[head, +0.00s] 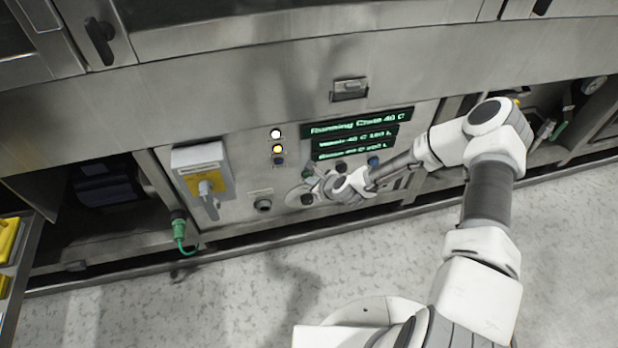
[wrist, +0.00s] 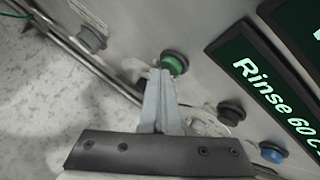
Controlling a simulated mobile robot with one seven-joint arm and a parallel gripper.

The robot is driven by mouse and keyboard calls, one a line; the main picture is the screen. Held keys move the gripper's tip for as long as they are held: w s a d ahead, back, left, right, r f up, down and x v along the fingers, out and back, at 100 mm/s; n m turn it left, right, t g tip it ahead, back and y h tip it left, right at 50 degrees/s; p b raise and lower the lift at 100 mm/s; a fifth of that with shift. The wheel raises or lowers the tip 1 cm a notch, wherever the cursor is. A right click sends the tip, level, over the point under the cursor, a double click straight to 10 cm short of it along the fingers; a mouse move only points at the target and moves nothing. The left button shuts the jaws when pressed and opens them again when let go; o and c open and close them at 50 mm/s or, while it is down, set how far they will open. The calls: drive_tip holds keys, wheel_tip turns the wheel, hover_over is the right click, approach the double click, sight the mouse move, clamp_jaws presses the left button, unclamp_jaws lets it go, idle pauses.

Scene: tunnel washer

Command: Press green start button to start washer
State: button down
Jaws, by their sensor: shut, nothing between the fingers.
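The green start button (wrist: 174,62) is a round green cap in a dark ring on the washer's grey control panel (head: 230,140). In the wrist view it sits just beyond the tips of my gripper (wrist: 160,74), and the fingers overlap its lower left edge. I cannot tell whether they touch it. In the head view the button (head: 308,174) is small, just beside my gripper (head: 318,186). The fingers are together and hold nothing.
Dark displays with green text (head: 358,127) sit above the button. A blue button (wrist: 271,152) and a black button (wrist: 231,112) are on the right. Floor in front is clear.

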drive_tip(key=shift+s+d, duration=0.2)
drive_tip(key=shift+s, duration=0.7)
drive_tip(key=shift+s+d+p, duration=0.15)
drive_tip(key=shift+s+d, duration=0.1)
drive_tip(key=shift+s, duration=0.55)
drive_tip(key=shift+s+d+p, duration=0.2)
drive_tip(key=shift+s, duration=0.6)
drive_tip(key=shift+s+d+p, duration=0.15)
drive_tip(key=shift+s+d, duration=0.1)
drive_tip(key=shift+s, duration=0.55)
drive_tip(key=shift+r, duration=0.1)
